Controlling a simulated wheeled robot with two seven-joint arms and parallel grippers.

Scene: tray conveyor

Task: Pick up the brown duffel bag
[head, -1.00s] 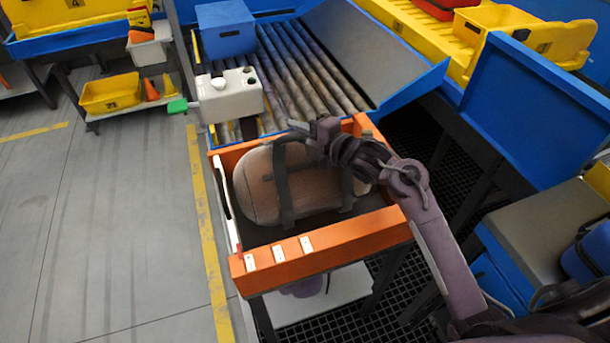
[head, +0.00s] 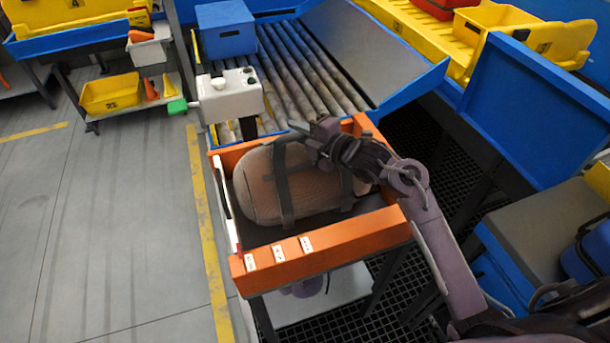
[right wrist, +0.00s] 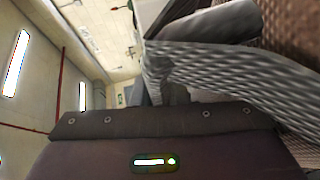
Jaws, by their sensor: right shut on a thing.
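The brown duffel bag (head: 255,193) lies in the orange-rimmed tray (head: 330,238) in the head view, with dark straps around it. My right gripper (head: 302,131) is above the bag's far side, shut on its strap or handle; the fingertips are hard to make out. My forearm and wrist hide the bag's upper right part. In the right wrist view, a grey woven strap (right wrist: 215,75) fills the space in front of the dark gripper body (right wrist: 165,140), with brown cloth at upper right. My left gripper is not in view.
Behind the tray, a roller conveyor (head: 290,75) carries a blue box (head: 226,28). A white control box (head: 230,93) with a green paddle stands at the tray's far left. A blue side panel (head: 535,105) rises at right. Open floor lies left of the yellow line.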

